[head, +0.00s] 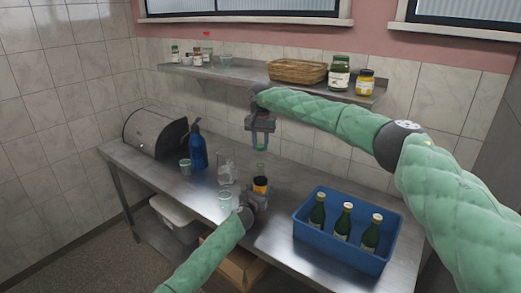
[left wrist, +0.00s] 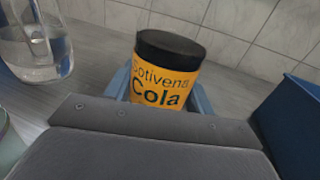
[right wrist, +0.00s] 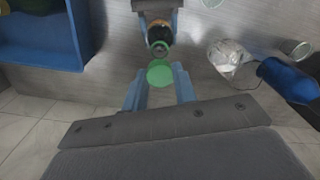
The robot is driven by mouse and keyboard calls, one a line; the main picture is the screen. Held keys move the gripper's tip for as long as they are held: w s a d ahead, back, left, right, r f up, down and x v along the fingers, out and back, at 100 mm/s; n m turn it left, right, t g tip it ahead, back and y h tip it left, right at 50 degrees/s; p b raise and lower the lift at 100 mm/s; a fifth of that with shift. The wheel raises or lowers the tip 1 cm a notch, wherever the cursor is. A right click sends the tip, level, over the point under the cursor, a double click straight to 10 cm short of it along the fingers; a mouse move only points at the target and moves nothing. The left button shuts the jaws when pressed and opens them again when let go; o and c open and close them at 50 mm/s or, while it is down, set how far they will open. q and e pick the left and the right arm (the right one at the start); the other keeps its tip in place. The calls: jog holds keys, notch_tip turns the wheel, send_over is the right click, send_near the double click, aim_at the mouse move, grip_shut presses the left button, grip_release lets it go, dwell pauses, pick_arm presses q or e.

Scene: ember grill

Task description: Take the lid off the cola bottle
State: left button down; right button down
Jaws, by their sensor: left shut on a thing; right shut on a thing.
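The cola bottle (head: 260,185) stands upright on the steel table, dark with a yellow-orange label. My left gripper (head: 252,200) is shut around its lower body. The left wrist view shows the label reading "Cola" (left wrist: 165,82) between the fingers, with a dark band above it. My right gripper (head: 261,142) is above the bottle, shut on the green lid (right wrist: 159,73). The lid is apart from the bottle, with a clear gap below it in the head view. The bottle's open-looking neck (right wrist: 159,47) shows beyond the lid in the right wrist view.
A blue crate (head: 327,256) with three green bottles stands to the right. A glass jug (head: 226,167), clear cups and a blue spray bottle (head: 197,148) stand to the left. A shelf (head: 225,76) with jars and a basket (head: 297,71) hangs behind my right arm.

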pick_arm(q)
jog(key=shift+c, duration=2.3)
grip_release()
